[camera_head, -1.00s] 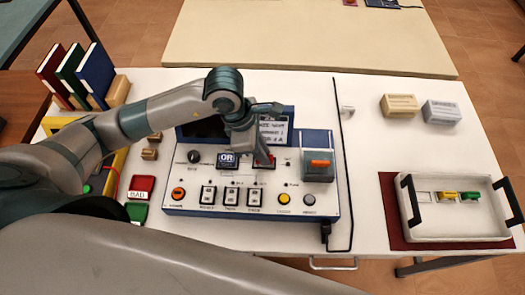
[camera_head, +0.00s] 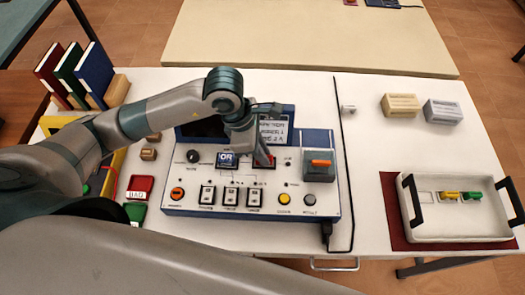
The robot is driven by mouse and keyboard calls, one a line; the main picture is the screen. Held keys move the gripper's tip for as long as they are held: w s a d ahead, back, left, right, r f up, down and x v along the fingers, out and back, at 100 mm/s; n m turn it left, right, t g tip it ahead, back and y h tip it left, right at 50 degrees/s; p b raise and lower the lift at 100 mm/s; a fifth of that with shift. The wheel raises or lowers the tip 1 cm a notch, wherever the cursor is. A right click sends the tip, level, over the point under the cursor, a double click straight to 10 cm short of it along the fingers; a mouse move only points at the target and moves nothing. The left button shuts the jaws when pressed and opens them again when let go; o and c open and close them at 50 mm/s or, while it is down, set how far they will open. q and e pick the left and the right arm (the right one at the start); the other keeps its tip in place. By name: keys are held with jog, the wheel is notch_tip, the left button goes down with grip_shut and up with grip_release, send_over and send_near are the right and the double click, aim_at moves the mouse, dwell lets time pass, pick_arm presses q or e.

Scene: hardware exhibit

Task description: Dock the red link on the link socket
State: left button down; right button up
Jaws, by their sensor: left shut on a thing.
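My left gripper (camera_head: 263,160) reaches over the console and is shut on the red link (camera_head: 271,160). It holds the link low, at the panel just right of the blue OR block (camera_head: 227,160). The fingers hide much of the link. The link socket lies under the gripper and link, and I cannot tell whether the link is seated or just above it. My right gripper is out of view.
The console (camera_head: 270,201) has switches, buttons and an orange-topped block (camera_head: 320,163). My arm crosses the table from the left. A white tray (camera_head: 470,232) with yellow and green links stands right. Books (camera_head: 95,70) stand back left.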

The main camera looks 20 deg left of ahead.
pick_arm(q)
jog(key=shift+f+b, duration=0.35)
jog(key=c, duration=2)
grip_release()
jog(key=shift+r, duration=0.15)
jog(key=shift+p+v, duration=2.55)
jog(key=shift+v, duration=2.9)
jog(key=shift+a, duration=0.1)
